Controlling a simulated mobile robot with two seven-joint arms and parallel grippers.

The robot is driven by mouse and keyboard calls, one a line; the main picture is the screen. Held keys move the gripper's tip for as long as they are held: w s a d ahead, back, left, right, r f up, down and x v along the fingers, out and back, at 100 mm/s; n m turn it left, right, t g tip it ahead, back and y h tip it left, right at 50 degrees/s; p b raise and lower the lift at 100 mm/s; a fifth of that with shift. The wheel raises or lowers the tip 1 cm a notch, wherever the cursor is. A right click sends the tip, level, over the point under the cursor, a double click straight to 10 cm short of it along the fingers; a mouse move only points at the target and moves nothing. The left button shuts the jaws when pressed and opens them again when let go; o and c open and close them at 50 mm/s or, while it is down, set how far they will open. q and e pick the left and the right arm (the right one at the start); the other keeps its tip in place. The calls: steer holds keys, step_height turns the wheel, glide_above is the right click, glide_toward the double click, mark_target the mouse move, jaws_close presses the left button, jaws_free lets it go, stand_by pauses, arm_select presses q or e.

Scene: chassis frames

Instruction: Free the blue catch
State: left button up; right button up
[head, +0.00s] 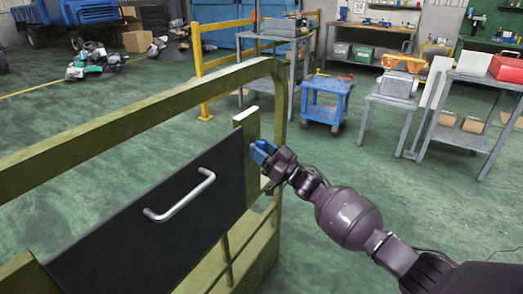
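The blue catch (260,150) sits at the right end of a dark panel (135,225), against an olive post (252,133). The panel has a silver bar handle (180,196) and is set in an olive metal frame (140,122). My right gripper (268,160) is at the catch, coming from the right, and its fingers overlap the catch's lower right side. Whether the fingers are closed around the catch is too small to tell. My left gripper is out of view.
A yellow railing (199,62) stands behind the frame. A blue cart (325,100) and grey tables (392,95) stand further back. A blue truck (80,12) and clutter are at the back left. Green floor (400,200) is open around my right arm.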

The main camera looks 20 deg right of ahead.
jaws_close()
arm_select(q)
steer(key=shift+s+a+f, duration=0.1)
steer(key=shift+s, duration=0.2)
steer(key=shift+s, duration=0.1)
